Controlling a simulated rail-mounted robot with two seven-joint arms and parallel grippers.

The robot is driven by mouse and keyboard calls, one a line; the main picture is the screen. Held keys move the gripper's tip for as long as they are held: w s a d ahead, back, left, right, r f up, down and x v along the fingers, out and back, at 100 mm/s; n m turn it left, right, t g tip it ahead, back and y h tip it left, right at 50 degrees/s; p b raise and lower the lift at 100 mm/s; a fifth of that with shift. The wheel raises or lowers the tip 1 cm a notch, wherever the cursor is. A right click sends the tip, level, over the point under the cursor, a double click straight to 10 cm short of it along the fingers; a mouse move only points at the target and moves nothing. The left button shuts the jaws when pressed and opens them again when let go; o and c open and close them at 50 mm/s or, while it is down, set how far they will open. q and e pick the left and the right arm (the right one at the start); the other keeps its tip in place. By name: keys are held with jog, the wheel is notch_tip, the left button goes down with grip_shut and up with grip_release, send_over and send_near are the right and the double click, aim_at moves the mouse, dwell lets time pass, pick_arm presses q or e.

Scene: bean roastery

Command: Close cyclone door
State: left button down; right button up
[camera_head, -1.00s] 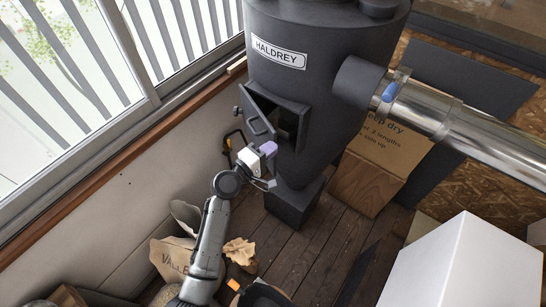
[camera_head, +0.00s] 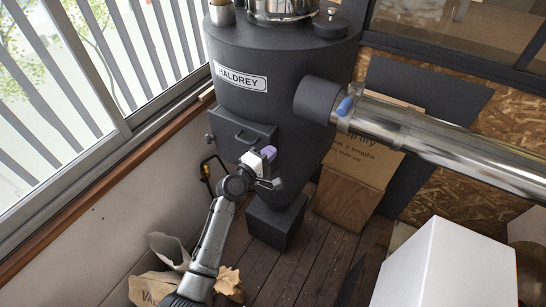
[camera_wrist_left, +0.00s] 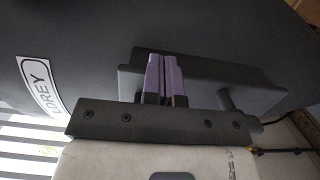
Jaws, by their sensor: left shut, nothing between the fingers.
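The dark grey cyclone (camera_head: 290,70) with a HALDREY label stands at the back. Its small door (camera_head: 262,133), with a bar handle, lies against or nearly against the body; no dark opening shows. I cannot tell whether any small gap remains. My left gripper (camera_head: 268,154) has purple fingertips at the door's lower right edge. In the left wrist view the purple fingers (camera_wrist_left: 165,78) are shut together with nothing between them, in front of the door panel (camera_wrist_left: 215,84). They look touching or very close to it. My right gripper is out of view.
A shiny metal duct (camera_head: 440,145) runs right from the cyclone. A cardboard sign (camera_head: 365,150) and wooden box (camera_head: 345,200) stand behind. A white box (camera_head: 445,265) fills the lower right. A paper sack (camera_head: 150,287) sits lower left, near the window wall.

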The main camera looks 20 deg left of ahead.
pick_arm(q)
jog(key=shift+f, duration=0.35)
jog(key=s+d+f+m+g+p, duration=0.1)
jog(key=s+d+m+g, duration=0.2)
jog(key=s, duration=0.4)
jog(key=s+d+f+m+g, duration=0.1)
jog(key=s+d+m, duration=0.2)
jog(key=s+m, duration=0.35)
jog(key=s+a+f+m+g+y+p, duration=0.1)
jog(key=s+a+m+g+y+p, duration=0.3)
jog(key=s, duration=0.7)
jog(key=s+a+m+g+y+b, duration=0.1)
jog(key=s+a+g+y, duration=0.15)
jog(key=s+a, duration=0.65)
jog(key=s+d+f+g+p, duration=0.1)
jog(key=s+f, duration=0.1)
jog(key=s, duration=0.5)
jog(key=s+d+f+g+p, duration=0.1)
jog(key=s+f, duration=0.2)
jog(key=s, duration=0.4)
jog(key=shift+f+m, duration=0.15)
jog(key=shift+m, duration=0.3)
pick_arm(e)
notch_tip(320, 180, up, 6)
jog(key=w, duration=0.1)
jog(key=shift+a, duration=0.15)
